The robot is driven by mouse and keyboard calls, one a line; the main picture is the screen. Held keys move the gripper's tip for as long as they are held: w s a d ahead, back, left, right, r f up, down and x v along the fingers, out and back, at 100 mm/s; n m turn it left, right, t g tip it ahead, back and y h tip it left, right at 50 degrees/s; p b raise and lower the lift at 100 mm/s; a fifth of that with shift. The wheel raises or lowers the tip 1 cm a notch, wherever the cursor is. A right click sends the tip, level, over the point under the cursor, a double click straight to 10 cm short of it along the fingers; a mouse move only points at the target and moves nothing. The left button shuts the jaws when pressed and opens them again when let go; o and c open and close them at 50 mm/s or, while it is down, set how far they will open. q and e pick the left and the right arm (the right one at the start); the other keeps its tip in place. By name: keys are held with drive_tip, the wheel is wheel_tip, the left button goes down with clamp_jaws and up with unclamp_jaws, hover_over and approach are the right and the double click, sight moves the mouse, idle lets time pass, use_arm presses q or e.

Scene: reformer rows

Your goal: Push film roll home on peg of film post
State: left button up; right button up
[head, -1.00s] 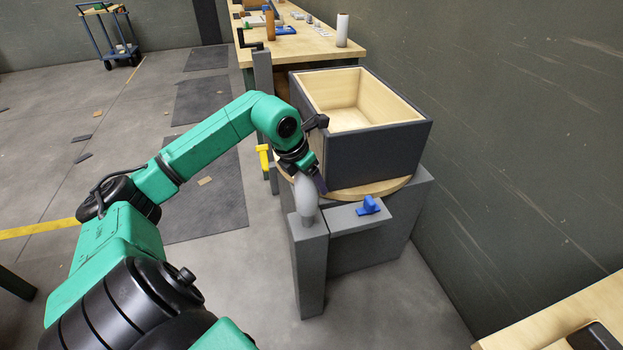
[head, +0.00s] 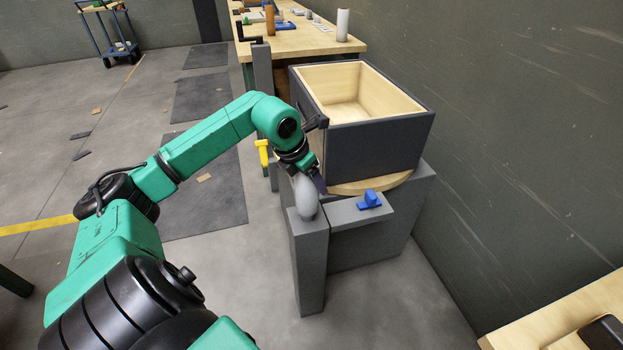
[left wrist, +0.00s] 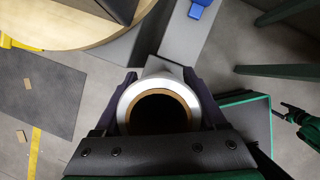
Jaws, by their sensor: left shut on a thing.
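The film roll (head: 306,199) is a pale grey upright cylinder. It stands over the top of the grey film post (head: 309,265), at the front of the turntable stand. My left gripper (head: 317,182) is shut on the roll. In the left wrist view the roll (left wrist: 124,107) shows end-on as a white ring with a brown core, with a dark finger on each side. The peg is hidden, and I cannot tell how far down the roll sits on it. A green and black arm end, which looks like my right gripper (left wrist: 288,113), shows small at the right edge there.
A dark open box (head: 375,150) with a wooden lining stands on the round wooden turntable (head: 375,185), just behind the roll. A blue clamp-like piece (head: 370,200) sits on the grey ledge to the right. A yellow handle (head: 263,153) is at left. Open floor lies in front.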

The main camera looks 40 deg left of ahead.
sight(311, 189)
use_arm(q)
drive_tip(key=shift+f+b, duration=1.5)
drive_tip(key=shift+f, duration=0.25)
drive_tip(key=o, duration=1.5)
drive_tip(key=shift+r, duration=0.1)
drive_tip(key=b+v, duration=0.1)
drive_tip(key=v, duration=1.3)
drive_tip(key=shift+s+r+b, duration=0.1)
drive_tip(key=shift+r+b, duration=0.15)
drive_tip(key=shift+b, duration=0.05)
